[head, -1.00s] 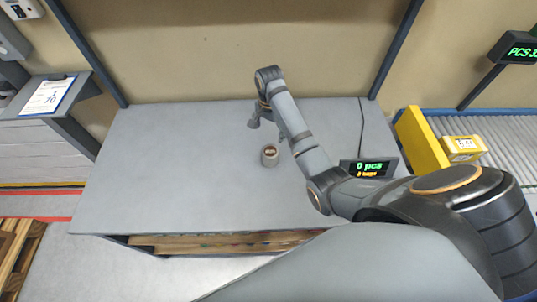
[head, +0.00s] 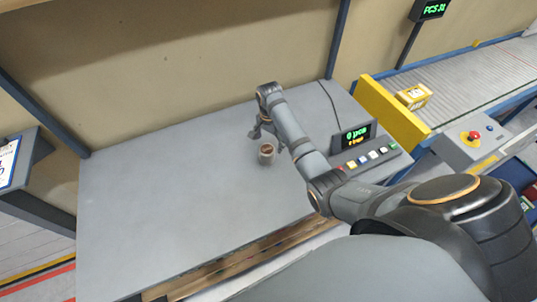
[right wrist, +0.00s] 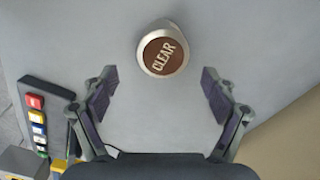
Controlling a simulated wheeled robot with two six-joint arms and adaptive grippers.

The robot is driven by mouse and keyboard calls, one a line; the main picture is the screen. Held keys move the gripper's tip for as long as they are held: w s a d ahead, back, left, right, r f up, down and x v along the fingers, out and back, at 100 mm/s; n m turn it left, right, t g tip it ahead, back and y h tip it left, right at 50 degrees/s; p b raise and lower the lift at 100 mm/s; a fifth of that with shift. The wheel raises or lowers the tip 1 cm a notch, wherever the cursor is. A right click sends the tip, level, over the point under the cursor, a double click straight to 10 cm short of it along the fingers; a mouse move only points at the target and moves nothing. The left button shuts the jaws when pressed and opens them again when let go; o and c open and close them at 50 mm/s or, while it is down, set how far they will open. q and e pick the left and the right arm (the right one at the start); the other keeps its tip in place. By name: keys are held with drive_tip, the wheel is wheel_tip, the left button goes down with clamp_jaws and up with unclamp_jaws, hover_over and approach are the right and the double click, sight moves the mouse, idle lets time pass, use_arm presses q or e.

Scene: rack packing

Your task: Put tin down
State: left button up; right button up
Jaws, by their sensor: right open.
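A small tin (head: 266,154) with a pale metal side and a brown top stands upright on the grey table (head: 150,190). In the right wrist view the tin (right wrist: 162,52) shows the word "CLEAR" on its brown top. My right gripper (head: 262,130) is just behind the tin in the head view. In the right wrist view its two fingers (right wrist: 160,92) are spread wide and empty, with the tin ahead of them and apart from them. My left gripper is not in view.
A counter display with a row of coloured buttons (head: 366,160) stands right of my right arm. Beyond it are a yellow panel (head: 394,112), a conveyor (head: 470,75) with a yellow box (head: 413,96), and a control box (head: 468,140). The table's left half is clear.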

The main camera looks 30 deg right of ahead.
sight(268, 150)
drive_tip(key=shift+a+f, duration=0.5)
drive_tip(key=shift+f, duration=0.6)
wheel_tip(268, 150, down, 4)
drive_tip(key=shift+s+f+p, duration=0.1)
drive_tip(key=shift+p, duration=0.45)
drive_tip(key=shift+a+f, duration=0.1)
drive_tip(key=shift+f, duration=0.05)
drive_tip(key=c, duration=1.4)
drive_tip(key=shift+r, duration=0.45)
drive_tip(key=shift+c, duration=0.2)
wheel_tip(268, 150, up, 3)
drive_tip(key=shift+s+f, duration=0.1)
drive_tip(key=shift+s, duration=0.05)
use_arm(q)
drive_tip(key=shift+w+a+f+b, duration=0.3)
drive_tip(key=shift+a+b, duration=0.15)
drive_tip(key=shift+b, duration=0.15)
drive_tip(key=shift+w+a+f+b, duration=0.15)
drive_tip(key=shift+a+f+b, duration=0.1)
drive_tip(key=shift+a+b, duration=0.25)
use_arm(e)
drive_tip(key=s+r, duration=0.3)
drive_tip(key=s, duration=0.3)
drive_tip(key=s+d+r, duration=0.1)
drive_tip(key=s+r, duration=0.3)
drive_tip(key=s, duration=0.3)
drive_tip(key=shift+s+d, duration=0.25)
drive_tip(key=shift+d, duration=0.05)
